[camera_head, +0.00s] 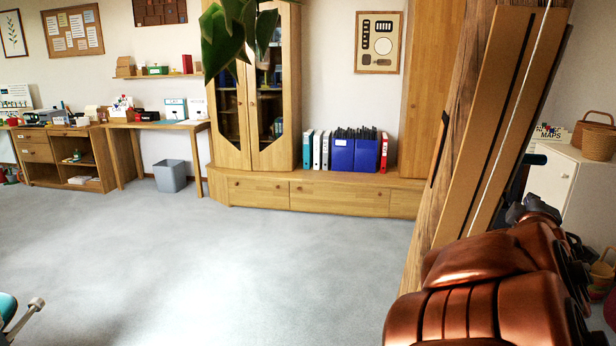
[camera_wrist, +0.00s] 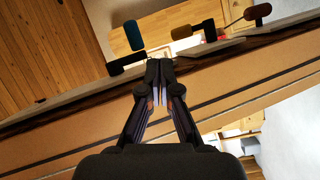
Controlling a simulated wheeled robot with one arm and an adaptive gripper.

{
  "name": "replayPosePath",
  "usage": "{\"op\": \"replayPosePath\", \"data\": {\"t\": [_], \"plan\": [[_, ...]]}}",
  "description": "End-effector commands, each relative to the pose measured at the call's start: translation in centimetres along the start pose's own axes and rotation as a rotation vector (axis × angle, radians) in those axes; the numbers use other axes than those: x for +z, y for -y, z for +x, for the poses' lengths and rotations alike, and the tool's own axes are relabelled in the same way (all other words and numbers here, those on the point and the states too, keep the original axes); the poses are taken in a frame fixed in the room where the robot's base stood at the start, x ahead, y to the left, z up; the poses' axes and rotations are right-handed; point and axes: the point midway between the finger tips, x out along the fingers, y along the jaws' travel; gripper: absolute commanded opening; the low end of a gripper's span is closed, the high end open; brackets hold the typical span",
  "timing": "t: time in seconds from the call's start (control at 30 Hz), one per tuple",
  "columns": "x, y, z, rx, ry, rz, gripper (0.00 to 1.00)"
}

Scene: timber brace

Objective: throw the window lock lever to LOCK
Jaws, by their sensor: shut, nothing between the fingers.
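My gripper (camera_wrist: 158,72) is shut and empty in the wrist view, its fingertips over the edge of a tan-faced timber. Just beyond the tips is a teal handle (camera_wrist: 133,36) on a dark stem. I cannot tell which of these is the window lock lever, and no LOCK marking is readable. The tips look apart from the handles.
A leaning timber post (camera_head: 470,130) with a pale cord stands close by my arm. A white cabinet (camera_head: 572,190) with baskets is at the right. A wooden cabinet (camera_head: 250,100) and low bench (camera_head: 330,192) line the back wall.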

Motion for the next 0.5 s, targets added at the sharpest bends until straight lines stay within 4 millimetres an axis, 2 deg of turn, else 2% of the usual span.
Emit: {"op": "replayPosePath", "data": {"t": [0.03,0.27,0.37,0.5], "plan": [[-0.5,-0.8,-0.7,-0.047,0.030,0.056,0.00],[-0.4,1.7,-5.3,-0.289,0.210,0.283,0.00],[-0.7,3.3,-8.0,-0.408,0.291,0.364,0.00],[-1.6,5.2,-12.7,-0.576,0.406,0.459,0.00]]}}
